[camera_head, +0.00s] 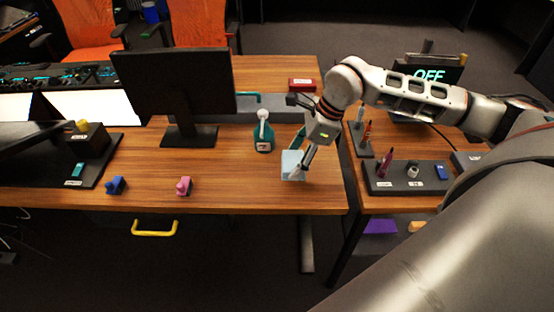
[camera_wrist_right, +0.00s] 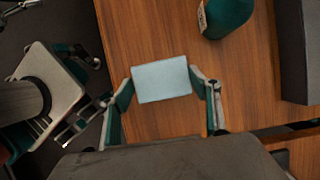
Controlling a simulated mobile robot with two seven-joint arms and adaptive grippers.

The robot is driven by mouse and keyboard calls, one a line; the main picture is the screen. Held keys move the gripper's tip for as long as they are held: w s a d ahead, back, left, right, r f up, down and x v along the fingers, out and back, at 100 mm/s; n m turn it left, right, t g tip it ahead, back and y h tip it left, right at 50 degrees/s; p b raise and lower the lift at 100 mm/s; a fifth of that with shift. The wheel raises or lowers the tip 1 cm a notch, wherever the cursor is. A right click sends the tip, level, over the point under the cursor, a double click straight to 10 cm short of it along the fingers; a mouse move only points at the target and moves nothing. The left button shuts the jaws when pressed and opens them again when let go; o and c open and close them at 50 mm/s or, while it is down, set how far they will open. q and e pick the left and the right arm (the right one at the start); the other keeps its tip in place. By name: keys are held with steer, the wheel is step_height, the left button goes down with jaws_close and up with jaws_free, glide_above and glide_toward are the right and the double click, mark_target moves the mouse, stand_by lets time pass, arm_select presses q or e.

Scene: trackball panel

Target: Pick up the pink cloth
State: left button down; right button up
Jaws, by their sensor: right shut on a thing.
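No pink cloth can be made out. A pale blue, flat, square cloth-like piece (camera_head: 293,164) is at the front right of the wooden desk. My right gripper (camera_head: 302,174) is over it, fingers pointing down. In the right wrist view the pale blue piece (camera_wrist_right: 161,79) sits between the two fingers of the right gripper (camera_wrist_right: 168,90), which touch or nearly touch its left and right edges. The gripper is shut on it. Whether it is clear of the desk cannot be told. A small pink object (camera_head: 184,186) stands near the desk's front edge.
A teal spray bottle (camera_head: 263,138) stands just behind and left of the pale blue piece. A black monitor (camera_head: 178,90) is further left, a blue object (camera_head: 115,185) near the front. A grey tray (camera_head: 400,184) with several items is on the right desk. A red box (camera_head: 301,84) lies behind.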

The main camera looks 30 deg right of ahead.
steer(key=s+d, duration=0.2)
steer(key=d, duration=0.1)
steer(key=s+d, duration=0.2)
steer(key=d, duration=0.1)
steer(key=s+d, duration=0.2)
steer(key=d, duration=0.2)
